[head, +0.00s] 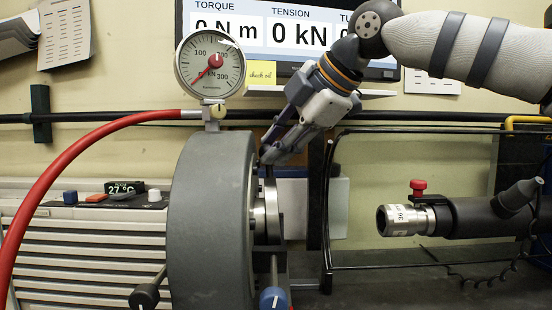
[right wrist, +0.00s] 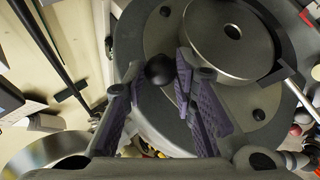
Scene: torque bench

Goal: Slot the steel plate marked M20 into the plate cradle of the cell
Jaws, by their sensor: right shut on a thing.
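The cell is a thick grey round body (head: 212,220) with a dial gauge (head: 210,66) on top. A bright steel plate (head: 271,212) stands upright, edge-on, at the right side of the cell, above the cradle parts. My right gripper (head: 270,155) reaches down from the upper right to the plate's top. In the right wrist view its purple fingers (right wrist: 160,92) flank a black ball knob (right wrist: 160,70), and it is shut on what looks like the plate's knob. No M20 mark is readable. Seating in the cradle cannot be told. My left gripper is out of view.
A red hose (head: 60,180) runs to the gauge. A black tool with a steel end (head: 410,219) lies to the right, before a dark-framed clear panel (head: 415,180). Black (head: 145,297) and blue (head: 273,299) handles stick out low in front.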

